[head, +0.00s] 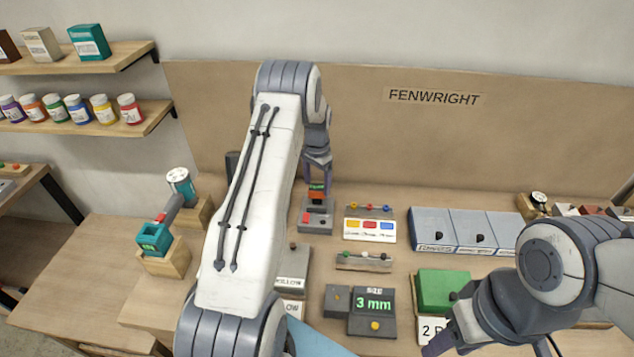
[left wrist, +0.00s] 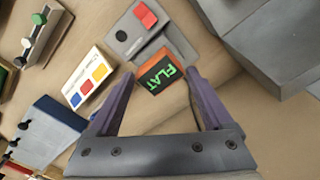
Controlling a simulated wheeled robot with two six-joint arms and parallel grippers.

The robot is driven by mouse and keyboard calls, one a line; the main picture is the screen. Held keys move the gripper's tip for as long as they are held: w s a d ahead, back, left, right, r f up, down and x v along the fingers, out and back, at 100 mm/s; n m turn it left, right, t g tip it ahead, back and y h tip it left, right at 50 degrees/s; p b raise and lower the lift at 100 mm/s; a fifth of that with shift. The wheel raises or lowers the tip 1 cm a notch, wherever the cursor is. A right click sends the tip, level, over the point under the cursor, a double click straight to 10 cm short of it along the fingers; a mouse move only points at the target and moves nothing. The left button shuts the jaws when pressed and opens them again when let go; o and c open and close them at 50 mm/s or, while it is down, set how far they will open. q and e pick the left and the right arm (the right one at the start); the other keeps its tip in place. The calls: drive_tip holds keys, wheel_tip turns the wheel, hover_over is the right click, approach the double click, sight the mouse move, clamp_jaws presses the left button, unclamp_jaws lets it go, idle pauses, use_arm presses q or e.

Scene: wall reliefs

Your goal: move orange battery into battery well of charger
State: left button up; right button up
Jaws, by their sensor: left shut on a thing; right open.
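The orange battery (head: 316,195) has a dark top with green lettering, which reads FLAT in the left wrist view (left wrist: 158,88). My left gripper (head: 317,178) is shut on it, the fingertips (left wrist: 161,75) on either side of its top. The grey charger (head: 316,226) is directly below the battery in the head view, with a red block on its left part. In the left wrist view the charger (left wrist: 128,50) lies just beyond the battery. The well is hidden, and I cannot tell how far the battery sits in it. My right gripper (head: 440,342) is open at the lower right, partly out of frame.
A white card with coloured squares (head: 369,230) and grey bins (head: 465,229) stand right of the charger. A 3 mm display (head: 372,312) and a green block (head: 443,291) are nearer. A teal drill (head: 165,225) rests on wooden stands at left. My left arm covers the middle.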

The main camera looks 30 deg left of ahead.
sight(317, 187)
use_arm(q)
drive_tip(key=shift+f, duration=0.25)
drive_tip(key=shift+f+b, duration=0.35)
drive_tip(key=shift+f+b, duration=0.65)
drive_tip(key=shift+f, duration=0.3)
drive_tip(key=o, duration=1.3)
wheel_tip(317, 187, up, 10)
drive_tip(key=b, duration=0.3)
drive_tip(key=shift+f, duration=0.1)
drive_tip(key=shift+r, duration=0.4)
